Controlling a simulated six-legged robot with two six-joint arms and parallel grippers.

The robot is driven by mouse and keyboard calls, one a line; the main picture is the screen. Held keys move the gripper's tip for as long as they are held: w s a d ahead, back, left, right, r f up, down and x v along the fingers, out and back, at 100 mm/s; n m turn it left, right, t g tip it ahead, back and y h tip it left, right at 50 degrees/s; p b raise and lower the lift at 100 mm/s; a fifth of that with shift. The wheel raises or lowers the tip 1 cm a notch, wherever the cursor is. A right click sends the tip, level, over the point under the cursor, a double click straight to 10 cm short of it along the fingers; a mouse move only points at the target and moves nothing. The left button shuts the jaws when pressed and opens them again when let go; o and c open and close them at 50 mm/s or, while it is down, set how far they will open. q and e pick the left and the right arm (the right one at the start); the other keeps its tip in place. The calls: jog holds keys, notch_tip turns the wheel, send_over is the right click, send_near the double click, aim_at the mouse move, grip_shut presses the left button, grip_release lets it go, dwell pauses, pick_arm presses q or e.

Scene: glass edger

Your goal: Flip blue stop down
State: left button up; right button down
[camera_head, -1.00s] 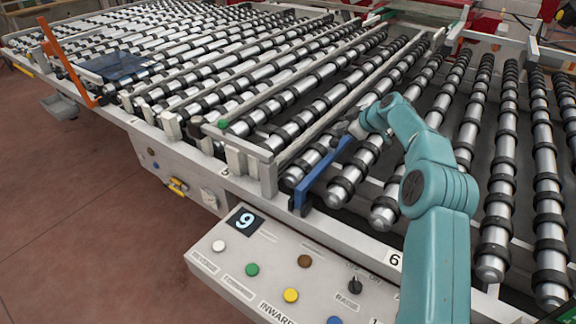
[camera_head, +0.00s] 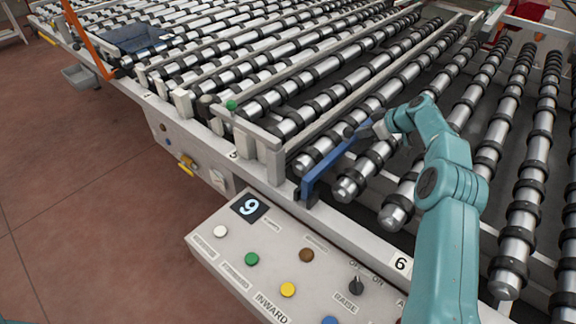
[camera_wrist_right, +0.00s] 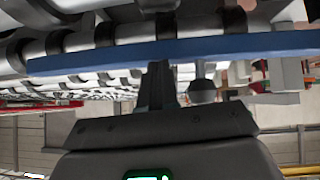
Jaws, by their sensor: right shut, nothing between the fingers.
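The blue stop (camera_head: 332,168) is a long flat bar at the machine's front edge in the head view. Its near end sits at a dark hinge on the frame, and it slants back and to the right over the rollers. My right gripper (camera_head: 368,131) is at the bar's far end, shut and empty. In the right wrist view the blue bar (camera_wrist_right: 190,49) crosses the picture, and the shut fingers (camera_wrist_right: 158,72) reach its lower edge in the picture. I cannot tell whether they press on it. My left gripper is not in view.
A control panel (camera_head: 230,262) with coloured buttons juts out at the front, below the stop. Rows of rollers (camera_head: 395,207) fill the bed. A metal post (camera_head: 271,163) stands left of the stop. An orange stop (camera_head: 88,38) rises at the far left. Red floor is open at left.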

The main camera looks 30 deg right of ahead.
jog(key=shift+w+d+f, duration=0.1)
jog(key=shift+f, duration=0.3)
jog(key=shift+f, duration=0.3)
